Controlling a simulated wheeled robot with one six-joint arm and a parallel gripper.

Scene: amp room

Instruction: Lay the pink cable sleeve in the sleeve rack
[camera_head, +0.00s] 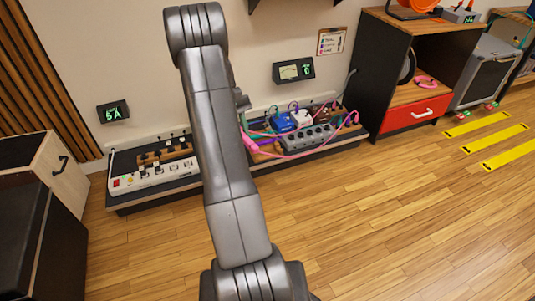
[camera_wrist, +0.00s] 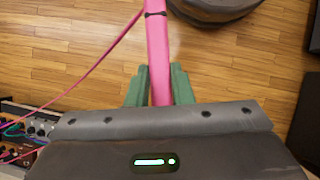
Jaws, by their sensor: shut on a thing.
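The pink cable sleeve (camera_wrist: 157,45) is a straight pink tube with a black band, between the two green fingers of my gripper (camera_wrist: 159,88) in the wrist view. The fingers are shut on it, and its far end runs out of the top of the picture. In the head view a short pink piece of it (camera_head: 248,141) shows beside my arm, which hides my gripper. A brown notched wooden holder (camera_head: 165,154) on the low board at the left may be the sleeve rack; I cannot tell for sure.
A thin pink cable (camera_head: 325,137) runs from the pedals (camera_head: 285,122) towards my arm. A white power strip (camera_head: 150,178) lies before the notched holder. A black cabinet with a red drawer (camera_head: 415,112) stands right.

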